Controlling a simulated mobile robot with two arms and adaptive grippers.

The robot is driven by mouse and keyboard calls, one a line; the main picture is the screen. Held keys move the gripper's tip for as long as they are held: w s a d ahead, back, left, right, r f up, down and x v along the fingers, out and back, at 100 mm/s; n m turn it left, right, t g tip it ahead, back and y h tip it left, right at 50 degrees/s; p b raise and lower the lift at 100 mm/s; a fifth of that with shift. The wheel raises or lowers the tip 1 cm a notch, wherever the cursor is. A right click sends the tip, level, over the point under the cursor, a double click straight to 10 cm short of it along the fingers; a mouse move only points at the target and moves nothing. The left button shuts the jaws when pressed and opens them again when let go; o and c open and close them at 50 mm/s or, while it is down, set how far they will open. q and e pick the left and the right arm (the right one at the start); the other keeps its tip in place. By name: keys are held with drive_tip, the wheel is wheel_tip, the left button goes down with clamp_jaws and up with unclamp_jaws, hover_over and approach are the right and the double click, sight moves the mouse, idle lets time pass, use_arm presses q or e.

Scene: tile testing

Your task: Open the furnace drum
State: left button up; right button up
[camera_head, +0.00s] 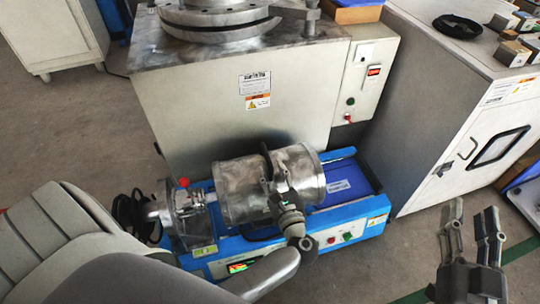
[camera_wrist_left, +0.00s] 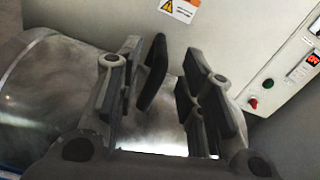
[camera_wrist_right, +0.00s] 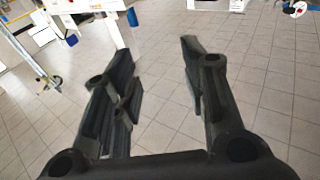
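The furnace drum (camera_head: 238,188) is a grey metal cylinder lying on its side on a blue machine base (camera_head: 230,246). It appears closed. My left gripper (camera_head: 274,172) is over the drum's middle in the head view, its fingers pointing at the drum. In the left wrist view my left gripper (camera_wrist_left: 165,90) is open, with the drum's metal surface (camera_wrist_left: 62,95) below and to the left. A dark flat piece (camera_wrist_left: 153,73) stands between its fingers, nearer the left one; it may be a handle. My right gripper (camera_head: 468,225) is open and empty, also shown in the right wrist view (camera_wrist_right: 158,85).
A large grey machine (camera_head: 225,110) with a control box (camera_head: 365,75) stands close behind the drum. A white cabinet (camera_head: 450,110) is at the right. A red knob (camera_head: 184,182) is at the base's left end. Floor around my right gripper is clear.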

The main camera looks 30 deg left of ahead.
sight(270, 163)
use_arm(q)
drive_tip(key=x, duration=0.6)
drive_tip(key=shift+w+a, duration=0.25)
drive_tip(key=shift+a, duration=0.05)
use_arm(e)
drive_tip(key=r, duration=0.1)
drive_tip(key=r+t, duration=0.1)
drive_tip(key=shift+s+a+r+t, duration=0.15)
drive_tip(key=shift+s+r+t, duration=0.1)
drive_tip(key=shift+r+t, duration=0.15)
use_arm(q)
clamp_jaws()
